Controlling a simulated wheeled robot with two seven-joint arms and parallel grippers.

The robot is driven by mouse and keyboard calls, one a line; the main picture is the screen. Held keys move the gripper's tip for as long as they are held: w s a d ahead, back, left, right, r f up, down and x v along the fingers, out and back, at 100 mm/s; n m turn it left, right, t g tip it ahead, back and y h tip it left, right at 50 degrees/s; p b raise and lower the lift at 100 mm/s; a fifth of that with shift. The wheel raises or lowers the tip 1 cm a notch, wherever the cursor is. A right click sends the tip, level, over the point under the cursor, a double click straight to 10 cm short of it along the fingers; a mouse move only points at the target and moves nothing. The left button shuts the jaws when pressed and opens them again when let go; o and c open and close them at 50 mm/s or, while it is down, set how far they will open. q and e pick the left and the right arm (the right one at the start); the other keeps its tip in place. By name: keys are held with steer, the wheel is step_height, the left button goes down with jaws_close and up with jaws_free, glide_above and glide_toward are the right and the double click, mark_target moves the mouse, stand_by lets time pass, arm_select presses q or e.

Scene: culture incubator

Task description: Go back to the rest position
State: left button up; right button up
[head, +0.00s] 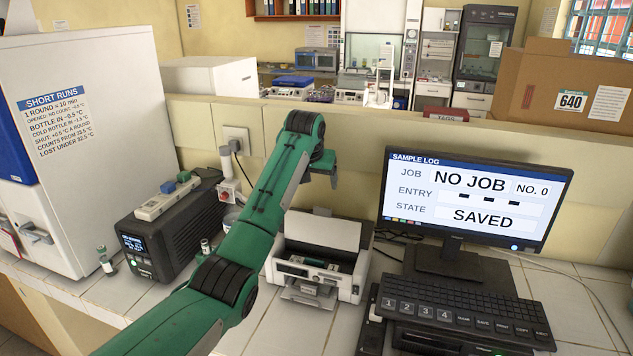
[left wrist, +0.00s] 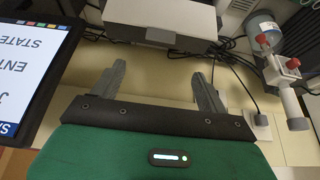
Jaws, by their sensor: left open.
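My left arm, green with black joints, reaches up across the middle of the head view. Its left gripper (head: 328,176) hangs in the air in front of the low wall, above the white printer (head: 318,256). In the left wrist view the left gripper (left wrist: 162,80) has its two grey fingers wide apart, with nothing between them. The printer (left wrist: 160,22) shows beyond the fingers there, apart from them. My right gripper is in neither view.
A monitor (head: 472,203) reads NO JOB and SAVED, with a keypad (head: 460,312) before it. A black box (head: 165,240), a small vial (head: 105,260) and a white incubator-like cabinet (head: 90,130) stand left. A low wall (head: 365,150) runs behind the counter.

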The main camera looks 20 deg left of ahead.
arm_select(q)
steer(key=s+f+m, duration=0.1)
steer(key=s+f, duration=1.1)
steer(key=f, duration=0.2)
steer(key=s+f, duration=1.1)
steer(key=f, duration=0.3)
steer(key=s+f+g, duration=0.1)
steer(key=s+g, duration=0.1)
steer(key=s, duration=3.2)
step_height(320, 180, down, 33)
steer(key=g, duration=0.1)
steer(key=s+a+f, duration=0.2)
steer(key=s+f, duration=0.7)
steer(key=s+a+f+m+g, duration=0.1)
steer(key=s+f, duration=0.8)
steer(key=s, duration=0.1)
steer(key=shift+s+a, duration=0.25)
steer(key=shift+a, duration=0.1)
